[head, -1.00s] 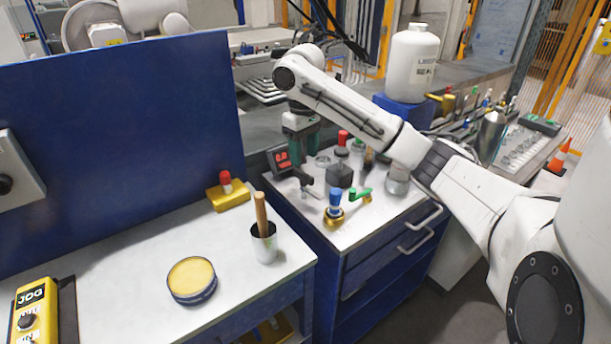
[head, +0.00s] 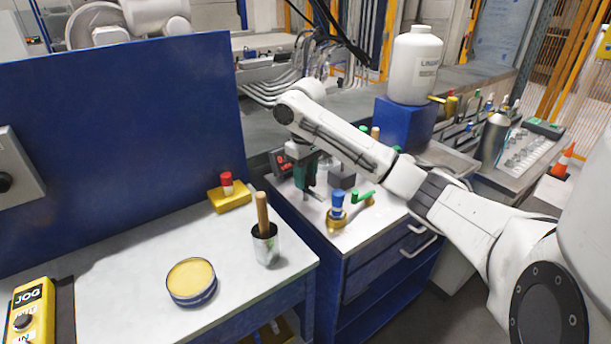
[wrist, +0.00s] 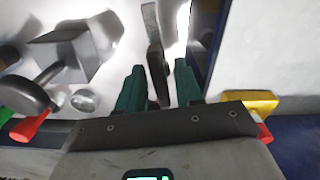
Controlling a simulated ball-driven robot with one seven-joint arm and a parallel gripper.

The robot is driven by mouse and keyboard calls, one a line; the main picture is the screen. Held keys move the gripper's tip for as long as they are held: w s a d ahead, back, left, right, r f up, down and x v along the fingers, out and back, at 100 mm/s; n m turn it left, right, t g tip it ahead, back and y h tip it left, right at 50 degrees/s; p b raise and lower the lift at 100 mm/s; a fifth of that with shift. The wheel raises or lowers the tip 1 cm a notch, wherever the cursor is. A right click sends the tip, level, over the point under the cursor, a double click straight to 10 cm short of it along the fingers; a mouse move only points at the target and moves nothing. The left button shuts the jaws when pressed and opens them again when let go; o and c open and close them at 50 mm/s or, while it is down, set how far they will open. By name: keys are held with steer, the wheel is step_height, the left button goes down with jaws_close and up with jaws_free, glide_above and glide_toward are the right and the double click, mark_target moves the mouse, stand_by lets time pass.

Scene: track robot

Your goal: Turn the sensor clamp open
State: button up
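A flat grey metal lever with a dark pivot end (wrist: 155,60), which looks like the sensor clamp's handle, lies between my fingers in the wrist view. In the head view part of the lever (head: 314,196) shows just right of the fingertips. A dark unit with a red display (head: 282,161) stands left of my gripper, partly hidden. My gripper (head: 307,188) points down over the blue cabinet's top. Its green fingers (wrist: 158,80) are apart, one on each side of the lever. I cannot tell whether either finger touches it.
A dark grey block (head: 341,178) stands right of my gripper, and a brass fitting with a blue knob (head: 336,208) in front. The white table (head: 120,265) holds a metal cup (head: 266,246), a yellow tin (head: 191,281) and a yellow block with a red knob (head: 229,199). A blue panel (head: 130,140) rises behind.

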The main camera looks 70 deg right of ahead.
jaws_close()
steer(key=shift+r+n+p, duration=0.1)
steer(key=shift+n+p, duration=0.2)
steer(key=shift+n, duration=0.1)
steer(key=n+p, duration=0.2)
steer(key=shift+n, duration=0.4)
steer(key=n+p, duration=0.2)
steer(key=n, duration=0.2)
steer(key=n+p, duration=0.1)
steer(key=n, duration=0.3)
steer(key=shift+n+p, duration=0.8)
steer(key=shift+n, duration=1.6)
